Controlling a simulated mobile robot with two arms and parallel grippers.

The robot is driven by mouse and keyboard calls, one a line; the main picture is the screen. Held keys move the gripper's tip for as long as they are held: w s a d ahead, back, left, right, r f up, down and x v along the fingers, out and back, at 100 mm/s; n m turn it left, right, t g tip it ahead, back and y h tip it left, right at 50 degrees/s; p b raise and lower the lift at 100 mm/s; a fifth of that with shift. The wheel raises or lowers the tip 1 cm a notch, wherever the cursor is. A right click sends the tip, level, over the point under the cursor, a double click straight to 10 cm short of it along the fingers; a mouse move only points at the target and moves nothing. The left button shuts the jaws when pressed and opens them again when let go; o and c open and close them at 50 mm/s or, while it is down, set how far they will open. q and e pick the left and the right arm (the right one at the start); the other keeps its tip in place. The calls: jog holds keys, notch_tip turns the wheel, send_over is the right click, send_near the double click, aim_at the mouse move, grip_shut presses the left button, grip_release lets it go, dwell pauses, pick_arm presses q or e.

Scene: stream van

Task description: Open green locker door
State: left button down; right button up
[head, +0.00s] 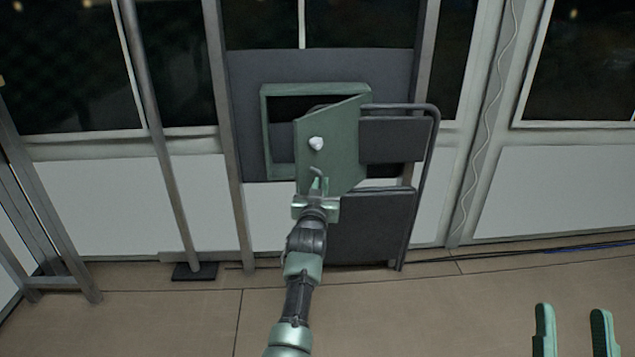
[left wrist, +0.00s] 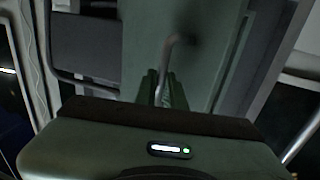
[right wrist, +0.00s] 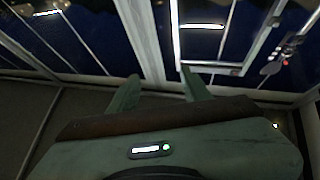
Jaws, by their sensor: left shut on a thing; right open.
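The green locker (head: 266,140) is mounted on a dark panel. Its door (head: 340,135) stands partly open, swung outward with its hinge side at the right, and a dark interior shows behind it. A white knob (head: 316,144) is on the door face. My left gripper (head: 317,190) is at the door's lower part, shut on a metal handle; in the left wrist view the fingers close around the bent handle (left wrist: 170,60) in front of the green door (left wrist: 205,50). My right gripper (head: 573,330) is open and empty at the lower right, away from the locker.
A dark folding chair (head: 372,225) stands just right of and below the door, close to it. Metal posts (head: 228,130) frame the panel, and another pole (head: 165,150) with a black foot stands at the left. The floor at the front right is clear.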

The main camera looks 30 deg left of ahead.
pick_arm(q)
jog(key=shift+w+d+r, duration=0.1)
jog(key=shift+d+r, duration=0.15)
jog(key=shift+d, duration=0.5)
pick_arm(e)
jog(key=shift+w+d+f+g, duration=0.25)
jog(key=shift+d+f+g, duration=0.1)
jog(key=shift+f, duration=0.1)
jog(key=shift+w+d+f+g, duration=0.2)
jog(key=shift+w+f+g, duration=0.05)
jog(key=shift+f+g, duration=0.15)
pick_arm(q)
jog(key=c, duration=1.8)
grip_release()
jog(key=o, duration=0.3)
jog(key=shift+w+f, duration=0.15)
jog(key=shift+f, duration=0.05)
pick_arm(e)
jog(key=shift+w, duration=0.1)
pick_arm(q)
jog(key=shift+a, duration=0.1)
